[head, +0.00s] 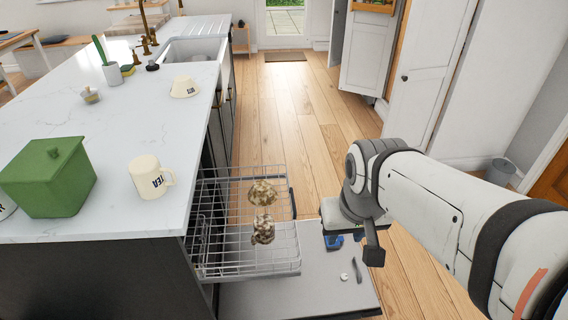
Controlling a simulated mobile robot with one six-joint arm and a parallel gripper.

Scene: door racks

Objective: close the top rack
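The top rack (284,262) is a silver wire basket, pulled out from the dishwasher under the counter. It stands over the open, lowered dishwasher door (300,298). Two brown-and-white speckled items, one behind the other, sit in the rack. My gripper (372,256) is to the right of the rack, apart from it in the picture, above the right side of the door. Only a dark part of it shows below my wrist. Its fingers are not clear, so I cannot tell whether it is open or shut.
The white marble counter (120,222) lies left of the rack and holds a green lidded box (48,183), a cream mug (148,178) and another cup (184,87). Small items, one blue (333,242), show near the door's right side. The wooden floor (300,120) beyond is clear.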

